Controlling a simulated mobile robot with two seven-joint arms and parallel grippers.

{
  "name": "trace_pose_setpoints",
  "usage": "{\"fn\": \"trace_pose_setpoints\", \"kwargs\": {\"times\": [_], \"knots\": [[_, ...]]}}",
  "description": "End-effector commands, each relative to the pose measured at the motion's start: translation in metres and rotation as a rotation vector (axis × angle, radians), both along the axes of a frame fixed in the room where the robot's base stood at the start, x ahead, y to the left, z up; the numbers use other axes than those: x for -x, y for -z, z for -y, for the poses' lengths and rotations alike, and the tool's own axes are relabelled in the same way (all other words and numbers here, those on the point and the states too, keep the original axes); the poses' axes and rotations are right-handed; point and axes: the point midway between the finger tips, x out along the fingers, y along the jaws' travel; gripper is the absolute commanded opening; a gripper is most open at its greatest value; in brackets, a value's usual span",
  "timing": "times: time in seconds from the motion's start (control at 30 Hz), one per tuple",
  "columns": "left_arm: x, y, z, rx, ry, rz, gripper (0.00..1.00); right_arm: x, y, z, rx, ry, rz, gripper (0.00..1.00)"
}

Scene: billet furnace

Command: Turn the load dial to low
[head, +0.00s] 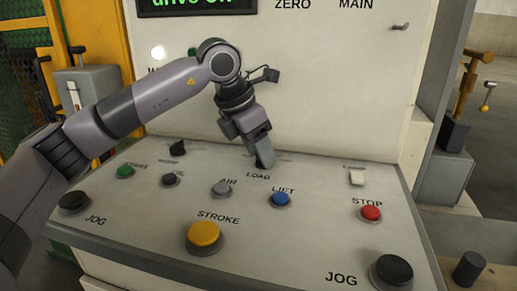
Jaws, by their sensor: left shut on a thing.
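The sloped control panel (320,215) fills the middle of the head view. My left gripper (264,160) reaches down to the panel just above the LOAD label. It is shut on the load dial, which the fingers hide, so its pointer direction cannot be read. My right gripper is not in view.
Around the gripper are a grey AIR button (221,188), a blue LIFT button (281,199), a red STOP button (371,213), a yellow STROKE button (203,236) and black JOG buttons (391,270). A dark knob (178,148) and a white switch (357,177) flank it. The upright panel (340,80) stands behind.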

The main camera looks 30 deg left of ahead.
Motion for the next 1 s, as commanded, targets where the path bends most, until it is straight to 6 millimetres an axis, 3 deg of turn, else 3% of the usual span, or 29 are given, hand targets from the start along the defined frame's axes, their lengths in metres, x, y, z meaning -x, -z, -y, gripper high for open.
{"fn": "trace_pose_setpoints", "kwargs": {"times": [0.5, 0.53, 0.6, 1.0], "knots": [[0.0, -0.0004, 0.0001, 0.001, -0.026, 0.0, 0.18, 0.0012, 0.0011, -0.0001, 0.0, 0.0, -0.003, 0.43], [0.0, -0.0004, 0.0001, 0.001, -0.026, 0.0, 0.52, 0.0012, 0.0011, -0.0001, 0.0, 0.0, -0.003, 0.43], [0.0, -0.0004, 0.0001, 0.001, -0.026, 0.0, 0.74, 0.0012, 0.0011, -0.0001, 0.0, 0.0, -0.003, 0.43], [0.0025, -0.009, -0.0015, 0.001, -0.024, 0.002, 0.74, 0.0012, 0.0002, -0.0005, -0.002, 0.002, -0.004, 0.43]]}}
